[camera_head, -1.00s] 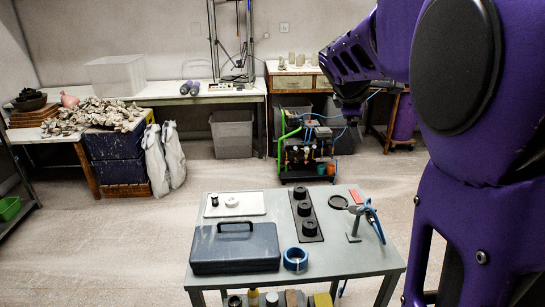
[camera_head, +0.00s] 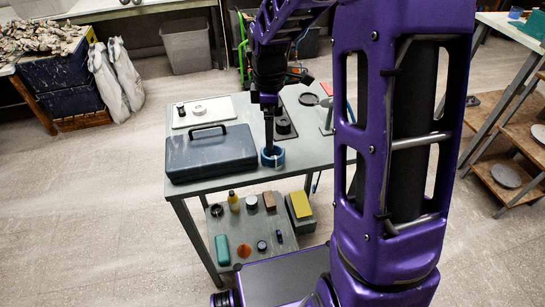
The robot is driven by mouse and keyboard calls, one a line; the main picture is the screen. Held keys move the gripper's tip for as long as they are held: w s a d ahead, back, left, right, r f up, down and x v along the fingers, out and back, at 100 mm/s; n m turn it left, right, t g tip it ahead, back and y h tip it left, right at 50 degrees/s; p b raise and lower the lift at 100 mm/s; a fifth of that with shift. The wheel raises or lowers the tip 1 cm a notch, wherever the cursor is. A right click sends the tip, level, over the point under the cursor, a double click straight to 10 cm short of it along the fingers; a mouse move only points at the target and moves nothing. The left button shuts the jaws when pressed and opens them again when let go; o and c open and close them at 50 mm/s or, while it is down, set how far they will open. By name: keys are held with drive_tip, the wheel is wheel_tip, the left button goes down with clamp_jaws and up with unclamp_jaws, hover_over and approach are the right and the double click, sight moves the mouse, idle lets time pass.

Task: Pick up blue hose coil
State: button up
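The blue hose coil (camera_head: 272,159) lies near the front edge of the grey table (camera_head: 225,183), just right of the blue-grey toolbox. My gripper (camera_head: 270,149) points straight down over the coil, with its fingertips at the coil's ring or just inside it. The fingers look thin and dark, and I cannot tell whether they are closed on the coil. Part of the coil is hidden behind them.
The toolbox (camera_head: 211,153) stands close to the left of the gripper. A lower shelf (camera_head: 262,225) holds several small items.

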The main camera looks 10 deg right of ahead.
sight(273, 155)
wheel_tip(273, 155, down, 3)
drive_tip(key=f+b, duration=0.1)
drive_tip(key=f, duration=0.4)
drive_tip(key=shift+s+f, duration=0.1)
drive_tip(key=shift+s, duration=0.1)
drive_tip(key=c, duration=1.2)
